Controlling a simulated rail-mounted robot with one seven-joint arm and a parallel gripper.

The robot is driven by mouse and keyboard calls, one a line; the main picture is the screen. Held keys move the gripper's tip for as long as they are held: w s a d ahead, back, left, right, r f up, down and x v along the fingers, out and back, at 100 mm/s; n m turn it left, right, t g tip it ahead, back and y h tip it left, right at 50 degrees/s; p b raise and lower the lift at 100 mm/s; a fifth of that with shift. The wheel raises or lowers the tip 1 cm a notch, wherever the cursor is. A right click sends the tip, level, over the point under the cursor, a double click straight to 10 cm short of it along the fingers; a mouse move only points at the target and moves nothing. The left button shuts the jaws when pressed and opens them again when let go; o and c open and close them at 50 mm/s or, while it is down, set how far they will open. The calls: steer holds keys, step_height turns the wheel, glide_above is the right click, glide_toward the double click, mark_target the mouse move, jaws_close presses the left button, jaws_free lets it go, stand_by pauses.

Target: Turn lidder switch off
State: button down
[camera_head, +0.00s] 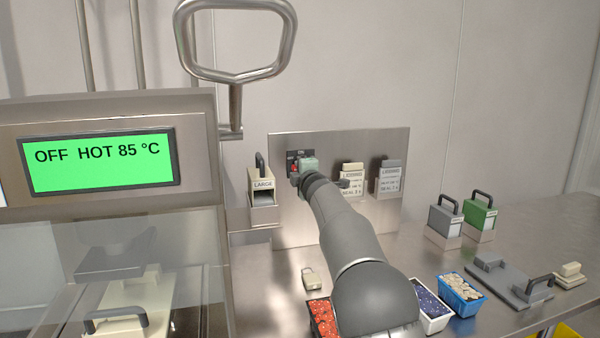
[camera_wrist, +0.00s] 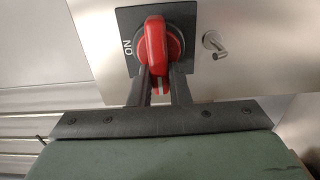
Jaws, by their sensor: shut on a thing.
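The red rotary switch (camera_wrist: 155,40) sits on a square black plate (camera_wrist: 125,20) with an "ON" mark at its left that shows turned around. Its red handle stands upright in the wrist view. My gripper (camera_wrist: 160,88) is shut on the lower end of the handle, one dark finger on each side. In the head view, the red switch (camera_head: 292,163) shows only partly at the steel panel, beside my green gripper body (camera_head: 308,165). The lidder's green display (camera_head: 100,160) at the left reads "OFF HOT 85 °C".
A "LARGE" block (camera_head: 262,184) sits in a holder left of the switch. Two labelled blocks (camera_head: 352,180) (camera_head: 390,178) hang on the panel to the right. A metal peg (camera_wrist: 214,44) juts out right of the switch.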

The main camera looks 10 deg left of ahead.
stand_by(0.4)
steer(key=c, duration=1.4)
jaws_free()
steer(key=shift+o, duration=0.2)
steer(key=shift+s, duration=0.1)
steer(key=b+v, duration=0.5)
steer(key=v, duration=1.2)
steer(key=shift+b, duration=0.4)
steer(key=shift+s+d, duration=0.1)
steer(key=shift+s, duration=0.05)
steer(key=s+d+f+m+g+h+p, duration=0.4)
steer(key=s+d+m+g+h+p, duration=0.2)
steer(key=s+d+m+p, duration=0.8)
steer(key=s+d+f+m+g+p, duration=0.2)
steer(key=s+m+g+p, duration=0.2)
steer(key=s, duration=0.9)
steer(key=s+d+f+m+g+p, duration=0.2)
steer(key=s+f+m+g+p, duration=0.1)
steer(key=s, duration=1)
steer(key=g+p, duration=0.1)
steer(key=g, duration=0.1)
steer(key=shift+s+d+m+g+h, duration=0.2)
steer(key=shift+d+m+g+h, duration=0.05)
steer(key=shift+m+g+h, duration=0.15)
